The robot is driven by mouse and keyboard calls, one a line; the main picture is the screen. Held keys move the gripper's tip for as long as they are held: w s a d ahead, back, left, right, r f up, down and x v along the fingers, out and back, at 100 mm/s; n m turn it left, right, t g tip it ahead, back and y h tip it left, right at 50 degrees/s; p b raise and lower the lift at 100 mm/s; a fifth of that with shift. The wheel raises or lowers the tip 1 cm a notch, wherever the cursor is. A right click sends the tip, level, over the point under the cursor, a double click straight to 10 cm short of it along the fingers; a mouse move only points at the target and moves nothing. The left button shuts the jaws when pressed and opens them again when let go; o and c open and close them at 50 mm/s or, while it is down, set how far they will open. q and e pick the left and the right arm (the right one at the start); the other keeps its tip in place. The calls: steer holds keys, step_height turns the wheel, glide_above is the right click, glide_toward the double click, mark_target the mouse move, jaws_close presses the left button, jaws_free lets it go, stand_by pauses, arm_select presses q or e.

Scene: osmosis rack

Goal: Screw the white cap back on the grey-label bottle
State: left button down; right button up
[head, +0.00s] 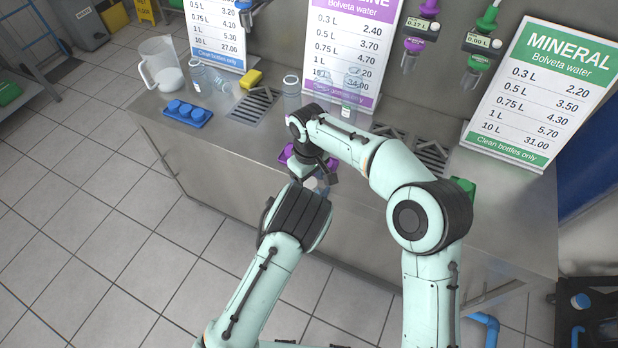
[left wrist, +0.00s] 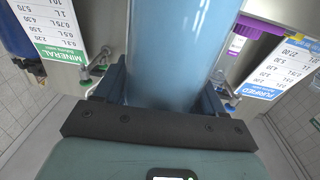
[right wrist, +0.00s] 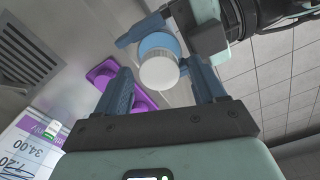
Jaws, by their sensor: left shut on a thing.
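My left gripper (left wrist: 165,105) is shut on a translucent blue bottle (left wrist: 175,50), which fills the middle of the left wrist view. In the head view only a small bluish part of the bottle (head: 322,186) shows between my arms. A grey label cannot be made out. The white cap (right wrist: 159,73) is at the bottle's top end in the right wrist view; whether it is threaded tight cannot be told. My right gripper (right wrist: 162,80) is open, its fingers on either side of the cap with gaps showing. In the head view my right gripper (head: 314,168) is over the counter's front edge.
A purple tray (right wrist: 103,72) lies beside the grippers on the steel counter (head: 240,135). A blue tray (head: 187,114), clear pitcher (head: 158,62), yellow sponge (head: 250,79) and clear bottles stand left and behind. Price boards (head: 540,90) and taps line the back. Tiled floor in front is free.

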steer(key=shift+r, duration=0.1)
steer(key=shift+r, duration=2.2)
steer(key=shift+c, duration=1.1)
steer(key=shift+r, duration=1.75)
steer(key=shift+f, duration=4.05)
